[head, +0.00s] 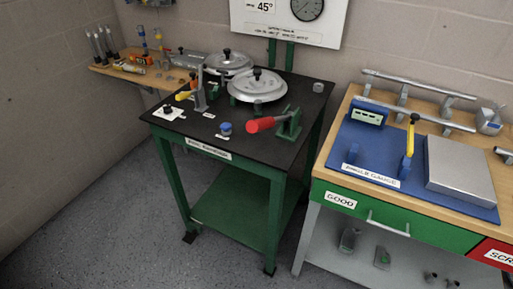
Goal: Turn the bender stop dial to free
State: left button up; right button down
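The bender stands on a green table with a black top (290,95). It has two round silver discs with black knobs, one nearer (257,86) and one farther back (226,63). A small white plate with a black knob (168,110) lies at the table's front left corner; it looks like the stop dial, but its markings and setting are too small to read. A blue knob (225,128) sits near the front edge. A red-handled lever (262,124) and a yellow-handled lever (184,95) stand on the top. Neither gripper is in view.
A wall panel (283,13) behind shows 45° and a round gauge. A wooden shelf (108,70) with tools is at the left. At the right, a workbench (330,155) holds a blue gauge board (395,150) and pipes. Grey floor (110,210) in front is clear.

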aim_at(168, 109)
jog(key=i+u, duration=0.2)
jog(key=i, duration=0.25)
jog(key=i+l+u, duration=0.2)
jog(key=i, duration=0.25)
